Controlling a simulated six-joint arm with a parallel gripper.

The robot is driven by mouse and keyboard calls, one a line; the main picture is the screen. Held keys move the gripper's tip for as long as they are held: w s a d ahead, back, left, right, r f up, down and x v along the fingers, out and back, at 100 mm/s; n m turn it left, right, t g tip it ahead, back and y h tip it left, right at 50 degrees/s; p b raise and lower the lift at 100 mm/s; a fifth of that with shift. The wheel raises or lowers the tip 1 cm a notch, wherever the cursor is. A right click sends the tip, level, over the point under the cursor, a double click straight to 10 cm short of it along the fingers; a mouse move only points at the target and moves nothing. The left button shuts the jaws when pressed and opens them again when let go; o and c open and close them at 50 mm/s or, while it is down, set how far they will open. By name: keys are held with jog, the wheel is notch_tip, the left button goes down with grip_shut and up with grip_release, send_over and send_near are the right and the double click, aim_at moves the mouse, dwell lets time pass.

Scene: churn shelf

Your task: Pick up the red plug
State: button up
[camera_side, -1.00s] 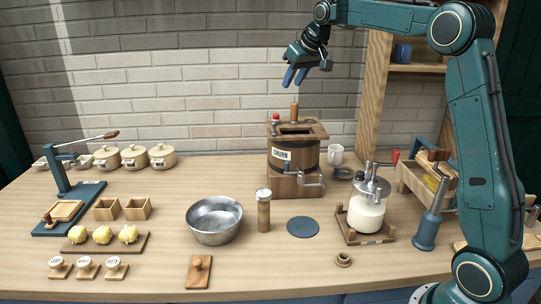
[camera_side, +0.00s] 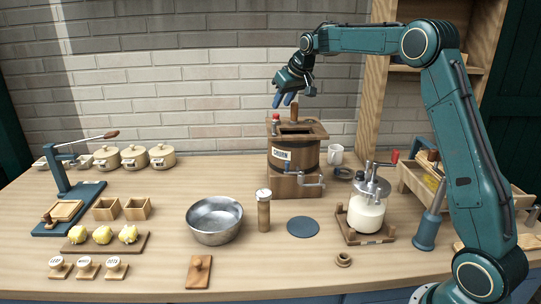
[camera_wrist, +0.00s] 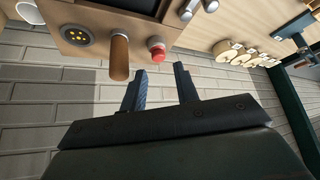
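The red plug (camera_side: 276,118) stands upright on the top of the wooden churn (camera_side: 292,158), at its back left corner. In the wrist view the red plug (camera_wrist: 157,47) shows its round red top, beyond my fingertips and between their lines. My gripper (camera_side: 283,103) is just above the plug in the side view, with its fingers pointing down. In the wrist view my gripper (camera_wrist: 160,74) has its two fingers apart with nothing between them. The fingers do not appear to touch the plug.
A wooden handle (camera_wrist: 119,57) stands close beside the plug on the churn top. The churn has a dark opening (camera_side: 296,129) and a side crank (camera_side: 312,184).

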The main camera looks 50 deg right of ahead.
aim_at(278, 115)
jog(key=shift+w+f, duration=0.1)
jog(key=shift+f, duration=0.05)
jog(key=shift+x, duration=2.5)
jog(key=shift+d, duration=0.15)
jog(key=shift+c, duration=0.2)
grip_shut()
